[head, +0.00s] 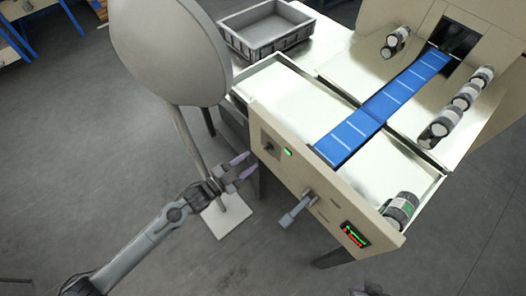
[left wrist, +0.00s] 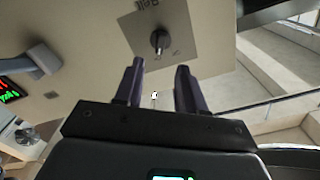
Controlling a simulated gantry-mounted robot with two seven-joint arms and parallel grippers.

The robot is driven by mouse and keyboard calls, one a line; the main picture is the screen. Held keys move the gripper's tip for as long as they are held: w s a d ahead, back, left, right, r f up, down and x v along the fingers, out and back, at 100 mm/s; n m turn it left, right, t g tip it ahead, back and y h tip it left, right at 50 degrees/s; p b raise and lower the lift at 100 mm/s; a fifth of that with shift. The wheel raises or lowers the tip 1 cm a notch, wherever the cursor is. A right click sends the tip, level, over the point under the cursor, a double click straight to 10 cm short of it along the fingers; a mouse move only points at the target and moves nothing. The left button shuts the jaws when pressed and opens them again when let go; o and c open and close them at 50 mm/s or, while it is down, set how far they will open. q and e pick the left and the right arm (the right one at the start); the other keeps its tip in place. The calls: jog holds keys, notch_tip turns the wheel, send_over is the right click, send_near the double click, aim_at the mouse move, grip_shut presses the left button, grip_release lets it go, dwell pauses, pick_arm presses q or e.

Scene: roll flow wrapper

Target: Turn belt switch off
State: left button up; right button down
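The belt switch (head: 268,146) is a dark rotary knob on a grey plate at the left of the machine's front panel. In the left wrist view the knob (left wrist: 160,41) shows close up, under an upside-down "Belt" label. My left gripper (head: 249,165) is open and empty, just in front of the panel and a little below the switch. Its two purple fingers (left wrist: 160,66) point toward the knob, apart from it. A green light (head: 288,153) glows beside the switch. A dark part at the bottom edge of the head view may be my right gripper (head: 370,289); its fingers are unclear.
A grey lever handle (head: 297,209) sticks out of the panel right of the switch, and a red-green display (head: 355,234) is farther right. The blue belt (head: 385,103) runs behind the panel, with several dark rolls around it. A grey crate (head: 265,30) stands behind.

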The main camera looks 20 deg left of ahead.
aim_at(266, 149)
pick_arm(q)
jog(key=b+x, duration=0.1)
jog(key=x, duration=0.5)
jog(key=shift+w+d, duration=0.15)
jog(key=shift+w, duration=0.25)
grip_shut()
